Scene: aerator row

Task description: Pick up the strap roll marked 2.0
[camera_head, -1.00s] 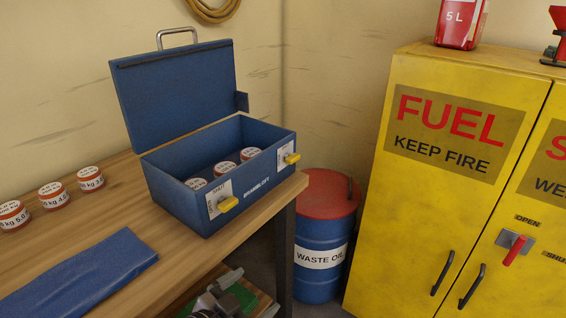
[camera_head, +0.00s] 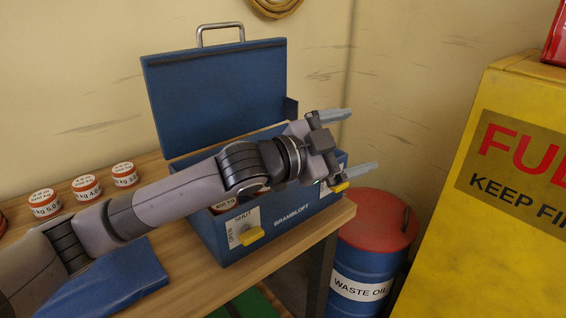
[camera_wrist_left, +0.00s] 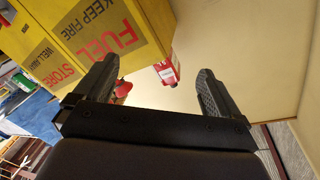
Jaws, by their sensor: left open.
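Three small white-topped rolls with orange-red bands, a left one (camera_head: 42,203), a middle one (camera_head: 87,187) and a right one (camera_head: 123,174), stand in a row on the bench. Their print is partly readable, and I cannot make out a 2.0 on any. Another roll (camera_head: 222,205) shows partly inside the open blue box (camera_head: 290,222); my arm hides most of the inside. My left gripper (camera_head: 363,139) is open and empty above the right end of the box, away from the bench rolls. In the left wrist view its fingers (camera_wrist_left: 153,80) are apart with nothing between. My right gripper is not in view.
The box's raised lid (camera_head: 215,95) stands behind my arm. A folded blue cloth (camera_head: 125,272) lies on the wooden bench (camera_head: 178,285). A waste oil drum (camera_head: 368,255) stands beyond the bench end. A yellow fuel cabinet (camera_head: 440,255) is at the right.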

